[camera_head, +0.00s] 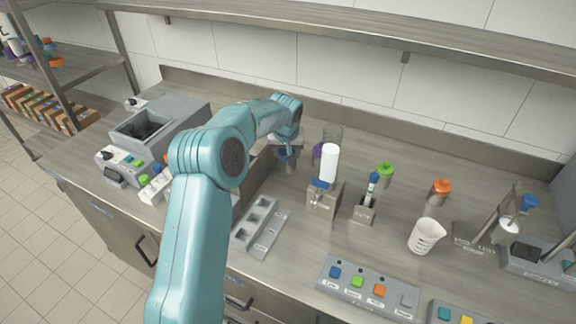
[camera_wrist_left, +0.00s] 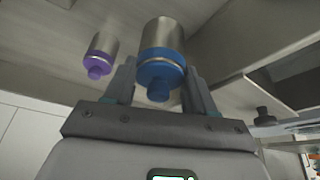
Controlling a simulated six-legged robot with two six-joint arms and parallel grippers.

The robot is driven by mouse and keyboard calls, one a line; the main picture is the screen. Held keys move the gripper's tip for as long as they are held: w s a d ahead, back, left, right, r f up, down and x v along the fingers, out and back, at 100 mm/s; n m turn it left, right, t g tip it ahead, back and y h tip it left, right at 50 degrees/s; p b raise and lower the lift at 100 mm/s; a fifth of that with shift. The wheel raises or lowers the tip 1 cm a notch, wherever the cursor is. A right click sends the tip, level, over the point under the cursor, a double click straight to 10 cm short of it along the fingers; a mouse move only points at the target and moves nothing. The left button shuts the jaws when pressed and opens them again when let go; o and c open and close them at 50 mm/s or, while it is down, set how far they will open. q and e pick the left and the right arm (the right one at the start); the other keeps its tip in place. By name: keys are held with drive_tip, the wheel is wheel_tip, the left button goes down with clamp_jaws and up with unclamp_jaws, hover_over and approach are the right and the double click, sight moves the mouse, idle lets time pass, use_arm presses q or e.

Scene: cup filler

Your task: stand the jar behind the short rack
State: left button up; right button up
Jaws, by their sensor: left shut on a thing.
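My left gripper (camera_head: 287,148) is over the back left of the bench. In the left wrist view the left gripper (camera_wrist_left: 160,82) is shut on a metal jar with a blue lid (camera_wrist_left: 162,60). The arm largely hides this jar in the head view. A similar jar with a purple lid (camera_wrist_left: 101,55) stands apart from it; its purple part shows in the head view (camera_head: 318,152). A low grey rack with square openings (camera_head: 262,226) lies in front of the gripper; I cannot tell whether it is the short rack. My right gripper is out of view.
A dispenser (camera_head: 322,196) with a white bottle (camera_head: 329,163) stands right of the gripper. A small tube holder (camera_head: 362,211), green-lidded jar (camera_head: 385,174), orange-lidded jar (camera_head: 439,191) and beaker (camera_head: 426,236) are farther right. A grey machine (camera_head: 150,130) is at left. A shelf (camera_head: 400,35) overhangs the back.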

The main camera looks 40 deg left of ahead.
use_arm(q)
wheel_tip(320, 180, down, 2)
drive_tip(key=shift+a, duration=0.15)
wheel_tip(320, 180, down, 4)
drive_tip(key=shift+r+p, duration=0.2)
drive_tip(key=shift+p, duration=0.2)
drive_tip(key=shift+f, duration=0.35)
drive_tip(key=shift+w+f, duration=0.1)
drive_tip(key=shift+f+b, duration=0.15)
drive_tip(key=shift+b, duration=0.2)
drive_tip(key=o, duration=1.5)
